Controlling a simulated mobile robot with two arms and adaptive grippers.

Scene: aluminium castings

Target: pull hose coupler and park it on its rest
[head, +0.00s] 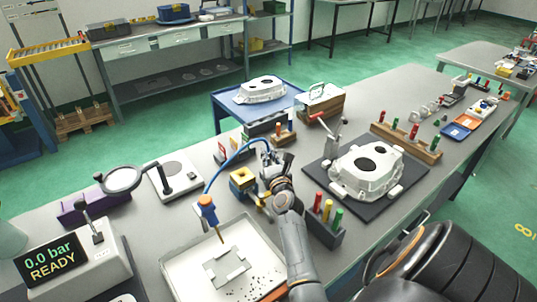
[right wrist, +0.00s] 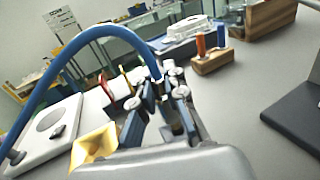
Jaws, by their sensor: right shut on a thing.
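My right gripper (head: 267,152) is above the table in the head view, shut at one end of the blue hose (head: 226,163). In the right wrist view its fingers (right wrist: 168,112) close around the hose end, and the hose (right wrist: 92,36) arcs up and left from there. The coupler itself is mostly hidden between the fingers. The hose's other end meets an orange and blue fitting (head: 207,208) over the white tray. A yellow block (head: 243,177) with a dark opening is just left of the gripper; a yellow piece (right wrist: 95,146) shows lower left in the wrist view. My left gripper is not in view.
A white casting (head: 365,168) sits on a dark mat right of my arm. A grey holder with coloured handles (head: 326,222) stands close to the arm. The white tray (head: 178,275), a magnifier (head: 122,180) and a display reading 0.0 bar READY (head: 52,258) are left.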

